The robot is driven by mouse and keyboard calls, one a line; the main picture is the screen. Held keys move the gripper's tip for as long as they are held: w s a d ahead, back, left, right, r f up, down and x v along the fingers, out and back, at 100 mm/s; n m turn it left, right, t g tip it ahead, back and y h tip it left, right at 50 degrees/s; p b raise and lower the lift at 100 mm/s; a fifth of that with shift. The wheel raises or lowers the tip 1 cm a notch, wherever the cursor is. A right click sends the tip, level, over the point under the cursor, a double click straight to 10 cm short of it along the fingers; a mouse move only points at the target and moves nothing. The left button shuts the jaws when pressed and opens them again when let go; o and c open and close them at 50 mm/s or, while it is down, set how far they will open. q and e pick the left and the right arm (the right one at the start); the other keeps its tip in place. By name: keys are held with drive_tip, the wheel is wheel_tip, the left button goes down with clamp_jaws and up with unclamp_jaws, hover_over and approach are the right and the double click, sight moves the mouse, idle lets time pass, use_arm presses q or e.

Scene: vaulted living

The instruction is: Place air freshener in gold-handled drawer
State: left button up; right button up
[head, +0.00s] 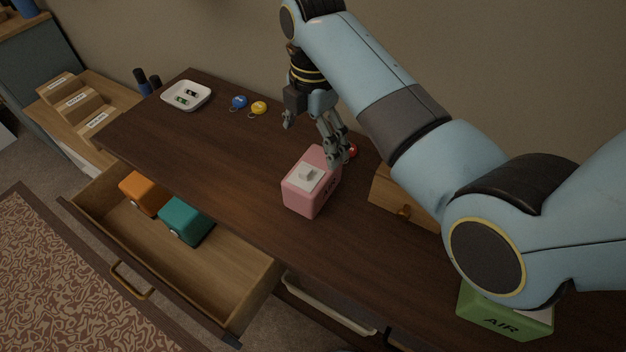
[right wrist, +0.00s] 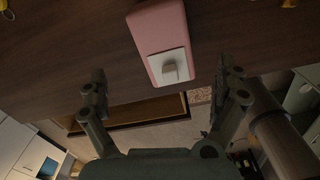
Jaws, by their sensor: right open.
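A pink air freshener box (head: 302,198) with a white top piece stands on the dark wooden tabletop; its side lettering is partly readable. It also shows in the right wrist view (right wrist: 158,28), beyond and between the fingertips. My right gripper (head: 312,138) is open and empty, just behind and above the pink box, one finger overlapping its far edge; contact cannot be told. The drawer with a gold handle (head: 131,281) is pulled open and holds an orange box (head: 145,193) and a teal box (head: 186,221). A green box marked AIR (head: 505,312) is partly hidden by my right arm.
A white dish (head: 186,96) with small batteries, a blue key tag (head: 239,102) and a yellow one (head: 258,107) lie at the back left. A red item (head: 352,151) is behind the gripper. A small wooden drawer box (head: 396,200) stands right of the pink box.

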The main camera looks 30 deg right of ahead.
sight(315, 163)
drive_tip(key=n, duration=0.2)
drive_tip(key=shift+d+f+n, duration=0.1)
drive_tip(key=shift+f+n, duration=0.25)
drive_tip(key=shift+n, duration=0.05)
wheel_tip(315, 163, down, 6)
drive_tip(key=shift+d+r+b, duration=0.1)
drive_tip(key=shift+d+b, duration=0.05)
drive_tip(key=shift+b, duration=0.4)
drive_tip(key=f, duration=0.5)
drive_tip(key=shift+s+f, duration=0.2)
drive_tip(key=c, duration=1.2)
